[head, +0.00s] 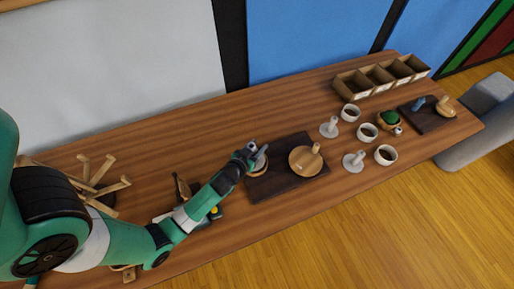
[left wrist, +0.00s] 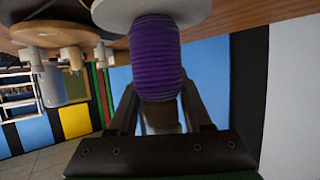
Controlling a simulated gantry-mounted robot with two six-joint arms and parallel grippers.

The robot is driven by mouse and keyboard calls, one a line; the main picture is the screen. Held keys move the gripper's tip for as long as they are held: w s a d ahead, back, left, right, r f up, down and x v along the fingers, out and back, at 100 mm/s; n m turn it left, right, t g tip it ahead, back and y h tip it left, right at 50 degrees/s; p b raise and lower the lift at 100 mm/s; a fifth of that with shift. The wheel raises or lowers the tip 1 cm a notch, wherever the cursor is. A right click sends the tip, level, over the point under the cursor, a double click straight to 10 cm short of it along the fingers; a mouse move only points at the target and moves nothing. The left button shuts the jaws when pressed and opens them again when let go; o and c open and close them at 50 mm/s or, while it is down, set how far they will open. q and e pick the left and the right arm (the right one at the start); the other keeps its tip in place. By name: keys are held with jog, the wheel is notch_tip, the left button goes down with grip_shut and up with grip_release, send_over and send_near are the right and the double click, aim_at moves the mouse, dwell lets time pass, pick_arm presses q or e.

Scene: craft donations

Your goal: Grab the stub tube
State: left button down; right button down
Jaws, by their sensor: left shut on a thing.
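My left gripper (head: 252,156) is over the left part of a dark board (head: 281,183) in the head view. In the left wrist view its two fingers (left wrist: 160,100) are closed around a purple ridged tube-shaped thing (left wrist: 155,50). This has a pale round flange (left wrist: 150,10) at one end, and a brownish stub (left wrist: 162,117) shows between the fingers. I take it for the stub tube, but its full shape is hidden. A round wooden base with an upright peg (head: 305,160) stands on the board to the right. My right gripper is not in view.
Pale peg stands (head: 329,128) and several cups (head: 385,154) are farther right. A wooden divided box (head: 381,78) is at the back. A second dark board (head: 425,116) lies at the right end. Wooden sticks (head: 98,175) stand left. The table's back middle is clear.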

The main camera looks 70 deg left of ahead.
aim_at(251, 148)
pick_arm(q)
jog(key=s+d+r+p, duration=0.1)
jog(key=r, duration=0.1)
jog(key=s+d+r+p, duration=0.1)
jog(key=r, duration=0.2)
jog(key=s+d+r+p, duration=0.1)
jog(key=r, duration=0.1)
jog(key=shift+s+d+r, duration=0.2)
jog(key=shift+s+d, duration=0.2)
jog(key=d+v, duration=0.1)
jog(key=v, duration=0.8)
jog(key=shift+w+f, duration=0.2)
